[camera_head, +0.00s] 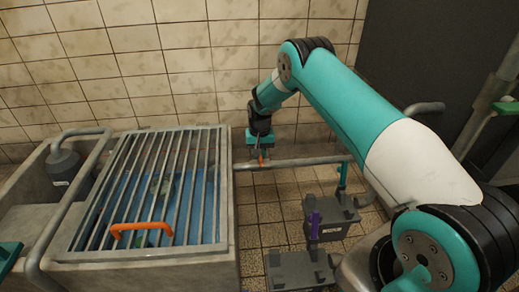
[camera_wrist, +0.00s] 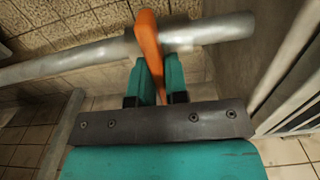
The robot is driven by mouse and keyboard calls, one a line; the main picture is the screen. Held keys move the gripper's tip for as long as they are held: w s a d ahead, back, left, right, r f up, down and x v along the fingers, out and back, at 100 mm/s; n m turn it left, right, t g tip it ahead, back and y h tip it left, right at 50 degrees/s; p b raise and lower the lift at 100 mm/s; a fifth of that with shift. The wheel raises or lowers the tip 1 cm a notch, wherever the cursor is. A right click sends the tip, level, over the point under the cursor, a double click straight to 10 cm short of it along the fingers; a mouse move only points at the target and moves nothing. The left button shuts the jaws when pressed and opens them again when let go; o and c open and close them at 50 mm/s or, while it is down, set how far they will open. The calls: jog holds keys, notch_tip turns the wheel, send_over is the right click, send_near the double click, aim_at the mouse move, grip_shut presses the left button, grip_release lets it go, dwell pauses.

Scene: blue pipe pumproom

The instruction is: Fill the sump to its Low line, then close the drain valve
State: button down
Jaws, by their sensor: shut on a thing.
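The sump (camera_head: 165,255) is a concrete basin at the left in the head view, under a barred metal grate (camera_head: 215,195) with an orange handle (camera_head: 142,229). Blue water shows through the bars. I cannot read a Low line. A grey pipe (camera_head: 310,161) runs right from the sump wall. An orange valve lever (camera_head: 261,161) sits on this pipe; in the wrist view the lever (camera_wrist: 149,38) crosses the pipe (camera_wrist: 205,34). My gripper (camera_wrist: 158,80) is shut on the lever, with a teal finger on each side. In the head view my gripper (camera_head: 261,150) hangs over the pipe.
A teal lever (camera_head: 343,176) and a purple lever (camera_head: 314,226) stand by dark boxes (camera_head: 332,217) on the tiled floor at the right. A grey cylindrical unit (camera_head: 64,166) stands left of the grate. A tiled wall (camera_head: 150,50) closes the back.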

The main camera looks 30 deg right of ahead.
jog(key=c, duration=1.2)
grip_release()
jog(key=shift+o, duration=0.2)
jog(key=shift+r, duration=0.1)
notch_tip(320, 180, up, 17)
jog(key=p, duration=0.7)
jog(key=shift+r, duration=0.1)
